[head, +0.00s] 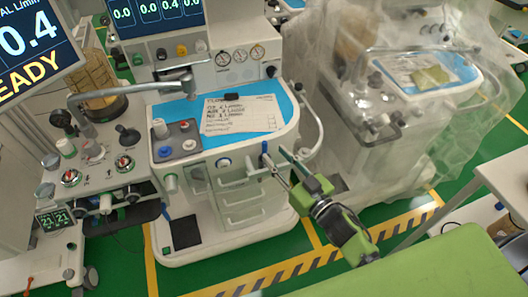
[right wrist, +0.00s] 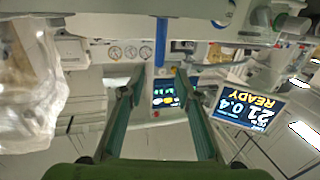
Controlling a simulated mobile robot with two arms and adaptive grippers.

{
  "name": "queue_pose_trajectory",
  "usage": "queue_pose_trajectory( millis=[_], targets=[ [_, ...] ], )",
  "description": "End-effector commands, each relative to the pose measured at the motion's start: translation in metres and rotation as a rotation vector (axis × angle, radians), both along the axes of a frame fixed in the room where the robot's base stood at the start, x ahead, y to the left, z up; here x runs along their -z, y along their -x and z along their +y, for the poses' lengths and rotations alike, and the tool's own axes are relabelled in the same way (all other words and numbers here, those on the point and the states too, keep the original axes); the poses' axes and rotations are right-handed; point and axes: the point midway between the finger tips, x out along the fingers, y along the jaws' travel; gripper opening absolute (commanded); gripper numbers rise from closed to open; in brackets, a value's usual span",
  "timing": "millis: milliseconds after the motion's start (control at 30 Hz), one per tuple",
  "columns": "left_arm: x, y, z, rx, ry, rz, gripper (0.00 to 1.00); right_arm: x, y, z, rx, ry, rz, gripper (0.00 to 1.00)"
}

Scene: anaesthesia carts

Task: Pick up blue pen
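My right gripper (head: 275,154) reaches in from the lower right to the front edge of the blue-topped anaesthesia cart (head: 180,107). Its two fingers are spread apart, and the right wrist view shows the open gap between them (right wrist: 157,82). A narrow blue, pen-like thing (right wrist: 160,42) stands upright in that view, beyond the fingertips and roughly in line with the gap. The fingers do not visibly grip it. In the head view a small blue piece (head: 265,147) shows at the left fingertip; I cannot tell if it is the pen. My left gripper is not in view.
A paper sheet (head: 245,117) lies on the cart top, with a grey block of knobs (head: 176,141) beside it. Drawers (head: 240,190) sit below. A plastic-covered cart (head: 420,115) stands at the right. A green surface (head: 440,268) fills the lower right. Striped floor (head: 270,280) is clear in front.

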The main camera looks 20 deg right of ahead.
Motion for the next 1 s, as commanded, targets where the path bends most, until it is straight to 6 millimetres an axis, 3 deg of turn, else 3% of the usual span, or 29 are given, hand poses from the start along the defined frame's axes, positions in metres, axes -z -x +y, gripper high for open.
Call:
queue_pose_trajectory(
  millis=[267,633,933,967,1000],
  targets=[
    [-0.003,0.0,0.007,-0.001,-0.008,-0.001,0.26,0.001,-0.019,0.006,0.0,0.001,0.002,0.3],
    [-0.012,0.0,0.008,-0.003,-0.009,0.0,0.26,0.006,-0.062,0.017,0.001,0.0,0.0,0.3],
    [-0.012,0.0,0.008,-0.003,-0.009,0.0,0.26,0.007,-0.067,0.019,0.0,0.001,0.002,0.3],
    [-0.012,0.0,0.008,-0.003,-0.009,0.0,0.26,0.007,-0.067,0.019,0.0,0.001,0.002,0.28],
    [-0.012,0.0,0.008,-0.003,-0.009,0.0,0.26,0.007,-0.067,0.019,0.0,0.001,0.002,0.17]
  ],
)
